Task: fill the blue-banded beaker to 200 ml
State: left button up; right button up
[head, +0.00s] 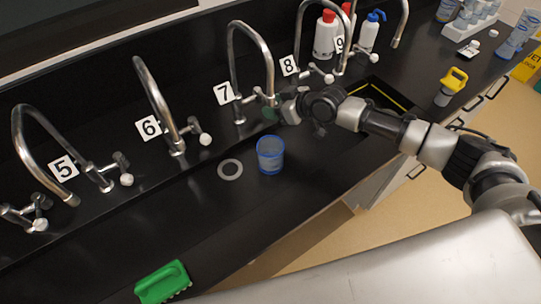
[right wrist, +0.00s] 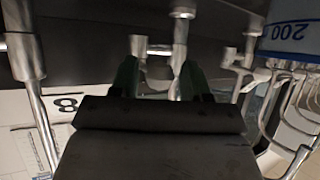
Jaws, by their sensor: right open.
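The blue-banded beaker (head: 270,157) stands upright on the black counter in front of tap 7 (head: 252,47). Its water level cannot be made out. In the right wrist view the beaker (right wrist: 290,40) shows at the upper right, upside down, with a "200" mark on its blue band. My right gripper (head: 274,112) is at tap 7, behind the beaker. In the right wrist view my right gripper (right wrist: 157,80) is open, its dark green fingers either side of metal tap fittings (right wrist: 165,50). Whether they touch is unclear. My left gripper is out of view.
A grey ring (head: 230,169) lies left of the beaker. Taps 5 (head: 40,140) and 6 (head: 158,100) stand to the left. A green brush (head: 163,281) lies at the front. Bottles (head: 325,35) and a yellow-topped container (head: 452,85) are right.

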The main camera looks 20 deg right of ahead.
jog(key=p+v, duration=0.3)
jog(key=v, duration=0.4)
jog(key=shift+s+d+r+p, duration=0.2)
jog(key=shift+s+d+p, duration=0.05)
jog(key=shift+s+p, duration=0.1)
